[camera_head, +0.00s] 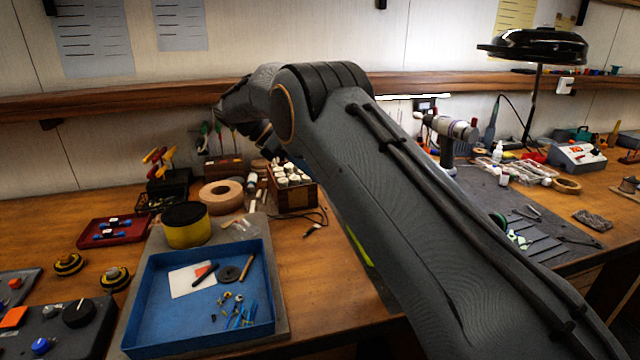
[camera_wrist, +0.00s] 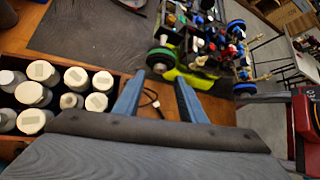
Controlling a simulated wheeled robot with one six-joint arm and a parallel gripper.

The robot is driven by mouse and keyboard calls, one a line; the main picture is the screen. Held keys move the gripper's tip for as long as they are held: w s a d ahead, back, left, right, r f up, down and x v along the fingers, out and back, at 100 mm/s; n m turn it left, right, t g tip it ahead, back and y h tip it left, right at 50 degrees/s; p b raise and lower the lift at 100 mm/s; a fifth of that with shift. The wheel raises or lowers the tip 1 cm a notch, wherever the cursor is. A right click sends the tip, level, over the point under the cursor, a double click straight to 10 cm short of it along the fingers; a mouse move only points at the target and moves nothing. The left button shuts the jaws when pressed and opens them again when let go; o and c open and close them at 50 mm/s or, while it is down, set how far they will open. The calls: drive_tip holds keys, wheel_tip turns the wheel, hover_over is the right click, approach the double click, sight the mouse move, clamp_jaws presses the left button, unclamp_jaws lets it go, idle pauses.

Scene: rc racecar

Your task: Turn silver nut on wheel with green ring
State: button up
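In the wrist view the race car (camera_wrist: 190,68) sits at the upper middle, with a yellow-green body and crowded parts on top. I cannot make out a silver nut. My gripper (camera_wrist: 157,90) is open and empty, its two blue fingers apart and pointing toward the car. In the head view my arm hides most of the car; only a yellow-green strip (camera_head: 358,248) shows.
A wooden box of white-capped bottles (camera_wrist: 35,88) stands left of my gripper. The head view shows a blue tray (camera_head: 150,325) with small parts, a yellow tin (camera_head: 186,226), a tape roll (camera_head: 222,196) and a drill (camera_head: 448,135). A red object (camera_wrist: 306,120) is at the wrist view's right edge.

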drive_tip(key=b+v, duration=0.1)
drive_tip(key=v, duration=0.3)
